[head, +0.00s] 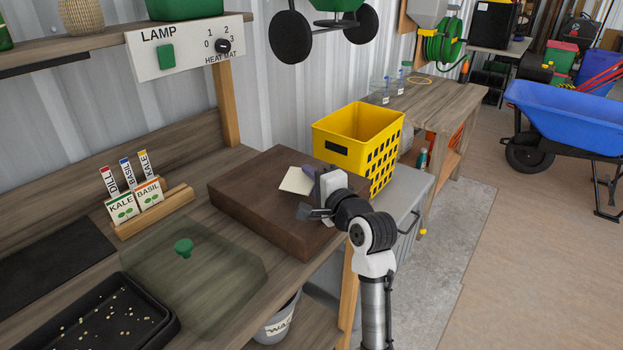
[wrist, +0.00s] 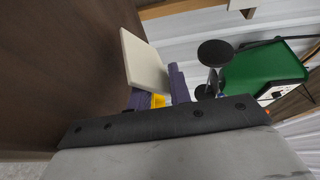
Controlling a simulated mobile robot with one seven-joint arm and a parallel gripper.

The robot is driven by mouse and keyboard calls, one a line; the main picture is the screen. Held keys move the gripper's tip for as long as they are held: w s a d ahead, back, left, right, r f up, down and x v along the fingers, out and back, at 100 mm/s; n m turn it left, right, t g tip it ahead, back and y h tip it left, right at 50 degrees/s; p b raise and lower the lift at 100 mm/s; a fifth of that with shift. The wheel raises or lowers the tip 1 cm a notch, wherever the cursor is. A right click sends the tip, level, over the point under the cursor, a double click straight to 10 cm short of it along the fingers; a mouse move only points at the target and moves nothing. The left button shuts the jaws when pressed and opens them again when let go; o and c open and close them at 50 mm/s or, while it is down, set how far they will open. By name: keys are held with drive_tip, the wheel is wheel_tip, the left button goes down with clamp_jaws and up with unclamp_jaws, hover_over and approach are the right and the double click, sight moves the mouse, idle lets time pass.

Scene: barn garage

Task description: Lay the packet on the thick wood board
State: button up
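The packet (head: 296,181) is a flat cream piece over the thick wood board (head: 250,222), a dark brown block on the workbench. My gripper (head: 311,173) is over the board's right part, its purple fingers at the packet's edge. In the wrist view the packet (wrist: 146,62) juts out from between the fingers (wrist: 160,90), so my gripper looks shut on it. The board (wrist: 55,60) fills the left of that view, with the packet's flat side tilted to it. I cannot tell whether the packet touches the board.
A yellow crate (head: 340,127) stands just behind the board. A seed rack (head: 150,212) with KALE and BASIL packets, a clear lid with green knob (head: 184,247) and a black tray (head: 100,318) are to the left. A green-and-black hanging item (wrist: 262,75) is beyond the fingers.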

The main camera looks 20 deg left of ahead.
drive_tip(key=shift+o, duration=0.8)
drive_tip(key=f+b+v, duration=0.1)
drive_tip(key=b+v, duration=0.1)
drive_tip(key=v, duration=1.1)
drive_tip(key=shift+s+d+r, duration=0.3)
drive_tip(key=shift+r, duration=0.25)
